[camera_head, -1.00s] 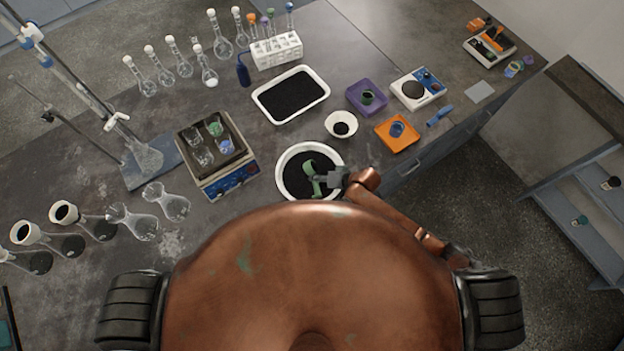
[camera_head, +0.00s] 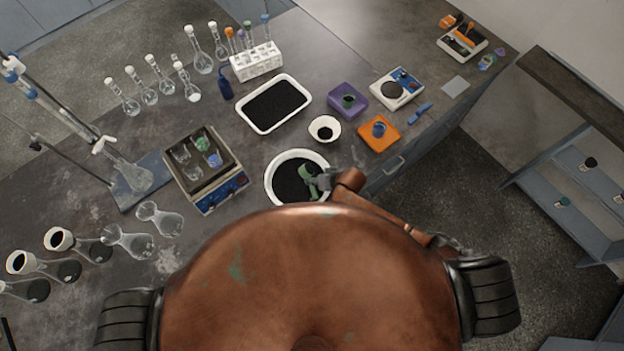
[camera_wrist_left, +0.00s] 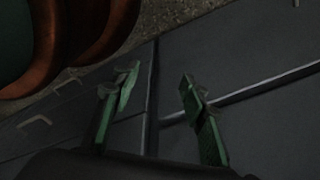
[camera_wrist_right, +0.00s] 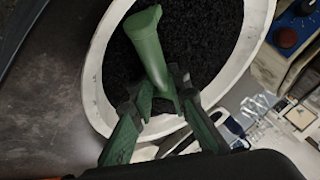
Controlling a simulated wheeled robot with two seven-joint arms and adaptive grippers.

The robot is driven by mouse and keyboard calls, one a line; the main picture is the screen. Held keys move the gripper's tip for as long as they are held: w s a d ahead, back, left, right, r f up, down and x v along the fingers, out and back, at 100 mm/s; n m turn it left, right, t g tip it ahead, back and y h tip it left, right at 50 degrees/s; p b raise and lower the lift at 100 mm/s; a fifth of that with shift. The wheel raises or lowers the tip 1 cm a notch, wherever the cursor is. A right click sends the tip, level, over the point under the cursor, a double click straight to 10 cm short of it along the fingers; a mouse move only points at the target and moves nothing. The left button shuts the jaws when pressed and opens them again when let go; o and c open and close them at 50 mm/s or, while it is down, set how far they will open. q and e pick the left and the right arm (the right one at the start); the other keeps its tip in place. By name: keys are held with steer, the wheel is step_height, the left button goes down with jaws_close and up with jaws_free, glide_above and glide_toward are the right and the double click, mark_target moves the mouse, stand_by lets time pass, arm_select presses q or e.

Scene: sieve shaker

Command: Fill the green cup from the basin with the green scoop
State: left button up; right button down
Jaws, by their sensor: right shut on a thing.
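The white basin (camera_head: 268,180) of black grains stands at the table's front edge. My right gripper (camera_head: 318,183) is over its right side, shut on the green scoop (camera_head: 307,177). In the right wrist view the scoop's green handle (camera_wrist_right: 148,42) rises from between the fingers (camera_wrist_right: 160,92), above the black grains; its bowl is not clearly visible. My left gripper (camera_wrist_left: 160,88) is open and empty before grey drawer fronts, away from the basin.
Left is a device (camera_head: 215,195) bearing glass beakers. Behind is a white tray (camera_head: 248,120) of black grains.

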steer(key=shift+d+r+h+p, duration=0.1)
steer(key=shift+h+p, duration=0.8)
steer(key=shift+p, duration=0.3)
steer(key=shift+s+n+h, duration=0.1)
steer(key=shift+n+h, duration=0.2)
steer(key=shift+a+t+h+p, duration=0.3)
steer(key=shift+h+p, duration=0.25)
steer(key=shift+h, duration=0.25)
steer(key=shift+n+h, duration=0.3)
steer(key=shift+r+p, duration=0.15)
steer(key=shift+p, duration=0.15)
steer(key=shift+a+r+y+p, duration=0.3)
steer(key=shift+r+y+p, duration=0.4)
steer(key=shift+p, duration=0.1)
steer(key=shift+s+a, duration=0.1)
steer(key=shift+a, duration=0.2)
steer(key=shift+a+r+h, duration=0.25)
steer(key=shift+r+h, duration=0.35)
steer(key=shift+h, duration=0.2)
steer(key=shift+s+a+r+n+t+h, duration=0.1)
steer(key=shift+a+r+n+t+h, duration=0.1)
steer(key=shift+r+h, duration=0.4)
steer(key=shift+a+r+n+t+h, duration=0.1)
steer(key=shift+r+n+t+h, duration=0.1)
steer(key=shift+r+h, duration=0.35)
